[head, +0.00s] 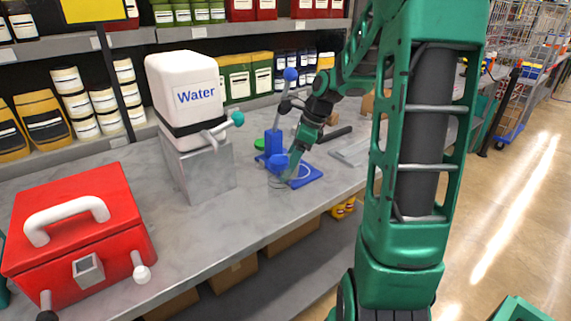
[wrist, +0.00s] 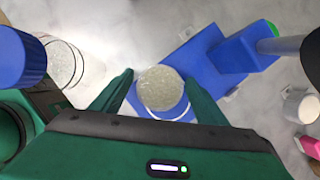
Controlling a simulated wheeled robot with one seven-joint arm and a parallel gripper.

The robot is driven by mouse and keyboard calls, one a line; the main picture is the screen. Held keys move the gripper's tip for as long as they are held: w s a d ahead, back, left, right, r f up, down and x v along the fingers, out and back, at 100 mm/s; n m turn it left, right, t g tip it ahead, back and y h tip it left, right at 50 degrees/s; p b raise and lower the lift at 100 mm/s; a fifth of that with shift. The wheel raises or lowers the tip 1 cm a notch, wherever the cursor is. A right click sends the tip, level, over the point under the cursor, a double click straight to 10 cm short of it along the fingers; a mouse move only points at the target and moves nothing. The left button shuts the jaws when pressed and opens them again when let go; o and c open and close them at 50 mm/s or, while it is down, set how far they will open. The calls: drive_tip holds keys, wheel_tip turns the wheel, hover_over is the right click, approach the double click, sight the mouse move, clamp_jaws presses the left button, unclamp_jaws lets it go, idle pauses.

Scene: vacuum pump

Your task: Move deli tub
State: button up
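A clear, round, see-through tub (wrist: 62,65) stands on the grey counter at the left of the wrist view. It shows faintly in the head view (head: 277,183), beside the blue base. A round, speckled, pale piece (wrist: 160,88) sits over the blue base (wrist: 182,62); I cannot tell which of these two is the deli tub. My gripper (wrist: 160,78) has its green fingers on either side of the pale piece, seemingly with narrow gaps. In the head view my gripper (head: 290,168) is low over the blue base (head: 306,174), and its fingertips are hard to make out.
A blue post with a lever (head: 273,142) rises from the base. A blue cylinder (wrist: 20,55) is close at the left of the wrist view.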

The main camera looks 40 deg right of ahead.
drive_tip(key=c, duration=1.2)
drive_tip(key=shift+d, duration=1.45)
drive_tip(key=o, duration=1.3)
drive_tip(key=shift+r, duration=0.1)
drive_tip(key=v, duration=1)
drive_tip(key=shift+d+r, duration=0.15)
drive_tip(key=shift+r, duration=0.05)
